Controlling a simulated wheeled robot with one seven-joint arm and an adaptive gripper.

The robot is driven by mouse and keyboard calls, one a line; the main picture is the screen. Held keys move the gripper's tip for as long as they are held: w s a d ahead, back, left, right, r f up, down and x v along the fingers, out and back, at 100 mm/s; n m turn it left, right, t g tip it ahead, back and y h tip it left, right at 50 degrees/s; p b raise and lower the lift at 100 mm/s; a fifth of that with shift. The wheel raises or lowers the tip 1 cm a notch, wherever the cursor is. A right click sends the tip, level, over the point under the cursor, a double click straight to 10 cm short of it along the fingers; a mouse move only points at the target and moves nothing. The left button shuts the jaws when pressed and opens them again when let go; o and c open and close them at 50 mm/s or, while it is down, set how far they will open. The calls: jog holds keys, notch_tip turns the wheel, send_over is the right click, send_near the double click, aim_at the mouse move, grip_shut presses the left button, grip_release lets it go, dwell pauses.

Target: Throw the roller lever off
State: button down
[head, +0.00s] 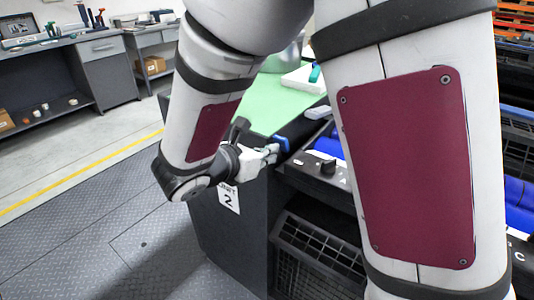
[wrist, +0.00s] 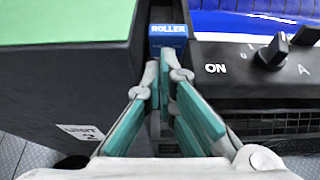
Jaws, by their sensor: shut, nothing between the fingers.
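A blue piece marked ROLLER (wrist: 168,36) sits in the dark gap between the green-topped unit and the black control panel in the wrist view. It also shows as a small blue piece (head: 282,143) in the head view. I cannot tell whether it is the lever's grip or only its label; no separate lever shaft is clear. My gripper (wrist: 166,72), with teal finger pads, is shut and empty, its tips just in front of the blue piece. Whether they touch it is unclear. In the head view my gripper (head: 270,153) is small, beside the panel's left end.
The black panel (wrist: 237,68) reads ON beside the gap and carries a black knob (wrist: 272,53) near an A mark. A dark cabinet wall (wrist: 75,90) stands close on the left. A black crate (head: 315,250) sits below the panel. Open floor (head: 100,235) lies left.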

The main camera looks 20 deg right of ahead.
aim_at(281, 138)
jog(key=shift+d+r, duration=0.1)
jog(key=shift+r, duration=0.05)
jog(key=shift+w+d+r+y+p, duration=0.1)
jog(key=shift+d+r+y+p, duration=0.15)
jog(key=shift+p, duration=0.4)
jog(key=shift+w+y+p, duration=0.1)
jog(key=shift+y+p, duration=0.15)
jog(key=shift+p, duration=0.05)
jog(key=p, duration=0.1)
jog(key=d+r+g+y+p, duration=0.1)
jog(key=p, duration=0.1)
jog(key=shift+w+d+r, duration=0.2)
jog(key=shift+w+r, duration=0.05)
jog(key=shift+w, duration=0.1)
jog(key=d+y+p, duration=0.1)
jog(key=p, duration=0.1)
jog(key=w+d+r+g+p, duration=0.1)
jog(key=p, duration=0.2)
jog(key=shift+g+y, duration=0.3)
jog(key=shift+y, duration=0.1)
jog(key=shift+w+d+r+g+y+p, duration=0.25)
jog(key=shift+w+d+y+p, duration=0.35)
jog(key=shift+p, duration=0.65)
jog(key=shift+w+d+f+g+y+p, duration=0.15)
jog(key=shift+w+d+g+y+p, duration=0.2)
jog(key=shift+w+d+p, duration=0.35)
jog(key=shift+w+d+f+g+y+p, duration=0.1)
jog(key=shift+w+d+g+y+p, duration=0.1)
jog(key=shift+w+d+y+p, duration=0.45)
